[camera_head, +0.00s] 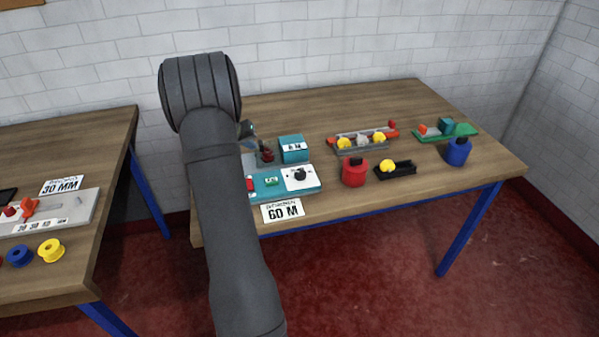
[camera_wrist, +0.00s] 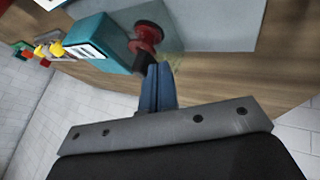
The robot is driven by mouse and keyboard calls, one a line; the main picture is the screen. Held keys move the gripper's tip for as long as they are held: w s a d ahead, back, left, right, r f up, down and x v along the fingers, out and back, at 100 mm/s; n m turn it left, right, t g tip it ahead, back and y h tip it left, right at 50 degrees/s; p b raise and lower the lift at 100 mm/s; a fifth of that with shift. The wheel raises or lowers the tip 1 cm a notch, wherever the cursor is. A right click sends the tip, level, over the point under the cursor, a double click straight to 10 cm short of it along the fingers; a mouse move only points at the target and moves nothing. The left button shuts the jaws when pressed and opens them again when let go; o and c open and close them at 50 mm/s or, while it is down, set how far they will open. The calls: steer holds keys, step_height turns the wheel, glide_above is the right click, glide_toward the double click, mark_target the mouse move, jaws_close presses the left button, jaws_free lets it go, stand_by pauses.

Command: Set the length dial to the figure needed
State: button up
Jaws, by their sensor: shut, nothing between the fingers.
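The length dial (camera_head: 299,174) is a black knob on a white plate, set in the right part of a teal and grey panel (camera_head: 270,190). Its figures and pointer are too small to read. A white card (camera_head: 283,211) reading "60 M" lies in front of the panel. My gripper (camera_head: 248,131) is behind and left of the dial, apart from it and partly hidden by my arm. In the wrist view, my gripper (camera_wrist: 158,80) is shut and empty, its fingertips near a dark red spool-shaped part (camera_wrist: 146,38) beside a teal box (camera_wrist: 98,45).
The teal box (camera_head: 293,145) with a white label stands behind the dial. My arm hides the table's left part. A second table (camera_head: 60,185) stands at left.

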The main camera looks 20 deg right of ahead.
steer(key=o, duration=0.7)
steer(key=shift+d+r, duration=0.1)
steer(key=shift+d, duration=0.1)
steer(key=d+n, duration=0.1)
steer(key=s+d+r+n+g, duration=0.1)
steer(key=d+r, duration=0.1)
steer(key=d, duration=0.1)
steer(key=shift+s+r+n, duration=0.15)
steer(key=shift+s+n, duration=0.15)
steer(key=shift+n, duration=0.1)
steer(key=shift+c, duration=0.9)
steer(key=o, duration=0.6)
steer(key=shift+s+d+r+n+g, duration=0.4)
steer(key=shift+s+d+r, duration=0.05)
steer(key=shift+s+d, duration=0.1)
steer(key=shift+o, duration=0.4)
steer(key=s+d+r+n, duration=0.1)
steer(key=s+d+r+n+g+y, duration=0.1)
steer(key=d+n, duration=0.1)
steer(key=shift+s+d+r, duration=0.15)
steer(key=shift+s+d, duration=0.05)
steer(key=shift+s, duration=0.1)
step_height(320, 180, up, 8)
steer(key=n+g+y, duration=0.2)
steer(key=n+y, duration=0.3)
steer(key=n, duration=0.8)
glide_above(300, 172)
step_height(300, 172, down, 17)
steer(key=shift+r, duration=0.1)
